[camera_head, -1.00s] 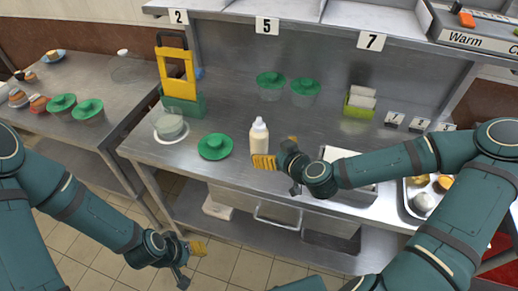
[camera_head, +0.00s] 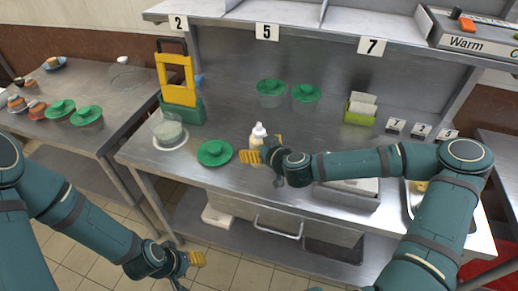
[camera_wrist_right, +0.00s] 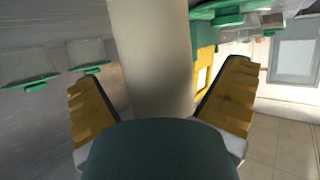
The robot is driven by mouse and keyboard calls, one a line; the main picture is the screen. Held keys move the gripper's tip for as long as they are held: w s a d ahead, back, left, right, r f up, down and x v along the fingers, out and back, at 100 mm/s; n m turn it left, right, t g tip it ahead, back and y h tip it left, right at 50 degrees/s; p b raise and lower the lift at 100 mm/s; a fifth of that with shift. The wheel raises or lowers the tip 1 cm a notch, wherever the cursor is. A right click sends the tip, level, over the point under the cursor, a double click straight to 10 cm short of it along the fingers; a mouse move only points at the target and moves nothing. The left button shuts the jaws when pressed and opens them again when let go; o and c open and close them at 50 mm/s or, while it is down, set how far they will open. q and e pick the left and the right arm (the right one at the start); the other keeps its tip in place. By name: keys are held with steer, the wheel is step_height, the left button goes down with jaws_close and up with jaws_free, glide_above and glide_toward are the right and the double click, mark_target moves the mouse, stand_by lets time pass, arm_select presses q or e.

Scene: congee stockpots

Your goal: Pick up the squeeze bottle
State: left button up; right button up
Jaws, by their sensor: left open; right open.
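The squeeze bottle (camera_head: 258,133), cream-white with a white tip, stands upright on the steel counter (camera_head: 225,185). My right gripper (camera_head: 266,152) is at the bottle and hides its lower body in the head view. In the right wrist view the pale bottle body (camera_wrist_right: 150,60) stands between the two yellow fingers of my right gripper (camera_wrist_right: 160,98). The fingers are spread, with a gap visible on both sides of the bottle. My left gripper (camera_head: 190,262) is open and empty, low in front of the counter, away from the bottle.
A glass-covered dish (camera_head: 168,132) and a yellow-green stand (camera_head: 180,85) are further left. More green-lidded containers (camera_head: 270,92) stand behind. A green holder with cards (camera_head: 360,108) is at back right.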

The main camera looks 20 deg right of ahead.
steer(key=c, duration=0.9)
steer(key=shift+r, duration=0.1)
